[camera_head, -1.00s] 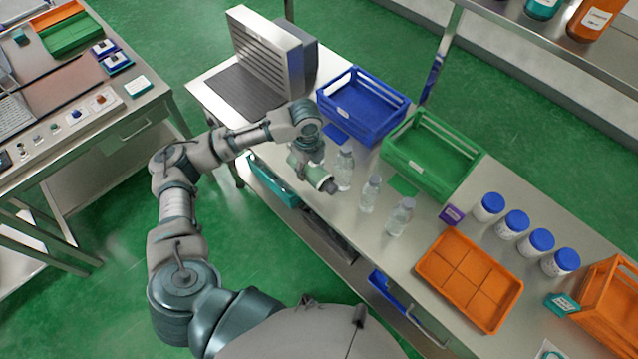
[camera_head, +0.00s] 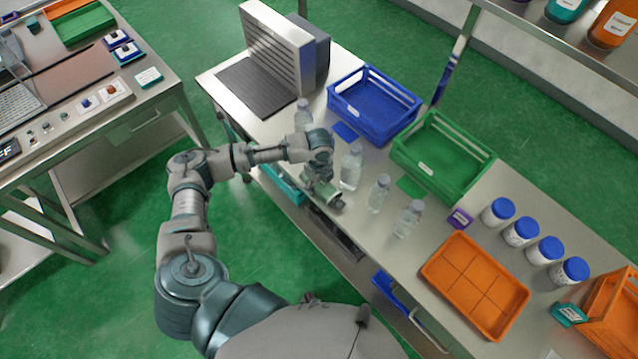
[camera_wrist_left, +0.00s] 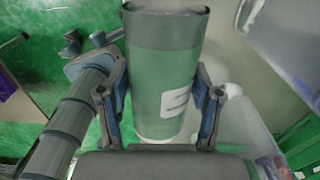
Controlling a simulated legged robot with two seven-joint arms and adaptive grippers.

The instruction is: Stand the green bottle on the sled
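My left gripper (camera_head: 325,192) is shut on the green bottle (camera_head: 316,187), which is tilted, over the front edge of the long bench. In the left wrist view the bottle (camera_wrist_left: 165,70) fills the space between the fingers (camera_wrist_left: 160,110) and carries a white label (camera_wrist_left: 178,100). The gripper hides part of the bottle in the head view. A grey machine (camera_head: 280,45) with a dark ribbed plate (camera_head: 255,88) stands at the bench's far left end. I cannot make out which part is the sled. My right gripper is not in view.
Clear bottles stand close to the gripper: one behind the arm (camera_head: 303,118), others to the right (camera_head: 350,168) (camera_head: 378,194) (camera_head: 408,219). A blue crate (camera_head: 373,105), a green crate (camera_head: 442,157) and an orange tray (camera_head: 475,287) are on the bench (camera_head: 330,110).

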